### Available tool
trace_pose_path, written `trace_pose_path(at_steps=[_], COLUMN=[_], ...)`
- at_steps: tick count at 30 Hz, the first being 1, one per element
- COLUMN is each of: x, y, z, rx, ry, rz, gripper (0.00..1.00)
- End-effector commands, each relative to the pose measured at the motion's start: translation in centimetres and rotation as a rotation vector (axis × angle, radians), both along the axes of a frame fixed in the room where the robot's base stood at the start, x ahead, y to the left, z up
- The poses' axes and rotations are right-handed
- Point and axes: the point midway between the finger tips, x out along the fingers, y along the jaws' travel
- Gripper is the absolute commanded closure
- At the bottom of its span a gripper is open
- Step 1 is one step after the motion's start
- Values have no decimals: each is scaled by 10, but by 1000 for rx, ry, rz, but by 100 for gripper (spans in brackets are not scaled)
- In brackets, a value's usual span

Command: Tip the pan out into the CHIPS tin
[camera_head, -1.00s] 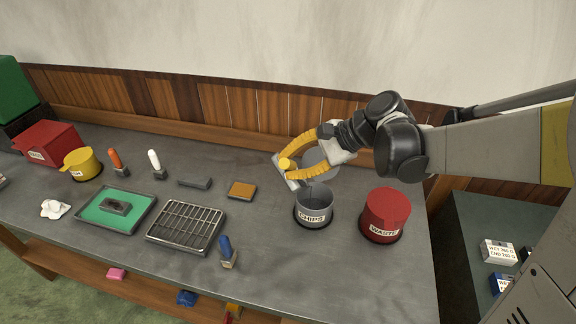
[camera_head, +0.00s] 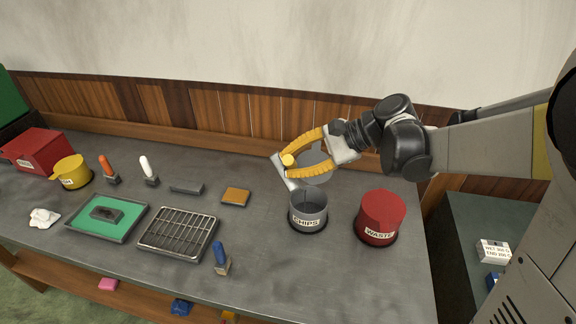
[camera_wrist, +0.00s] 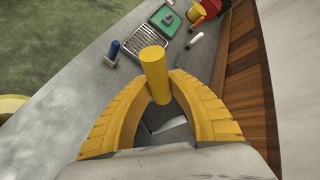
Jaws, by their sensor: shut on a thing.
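The CHIPS tin (camera_head: 308,222) is a grey, open-topped round tin with a white label, standing upright at the right part of the bench. My gripper (camera_head: 288,172), with yellow curved fingers, is above and slightly behind the tin. It is shut on the pan by its yellow round handle (camera_head: 288,160); the handle also sticks up between the fingers in the wrist view (camera_wrist: 154,72). A grey part that looks like the pan's body (camera_head: 318,174) shows partly behind the fingers. The pan's contents and exact tilt cannot be made out.
A red WASTE tin (camera_head: 381,214) stands close right of the CHIPS tin. Left are a wire rack (camera_head: 178,232), a green tray (camera_head: 128,222), an orange-brown block (camera_head: 236,196) and a blue-handled tool (camera_head: 220,254). The wooden back rail runs behind my gripper.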

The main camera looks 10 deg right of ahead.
Motion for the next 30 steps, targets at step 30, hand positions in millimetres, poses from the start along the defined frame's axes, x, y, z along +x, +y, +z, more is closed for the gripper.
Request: trace_pose_path(at_steps=[30], x=[4], y=[-22], z=[6], rx=[122], ry=[18], rz=[-1], gripper=[100])
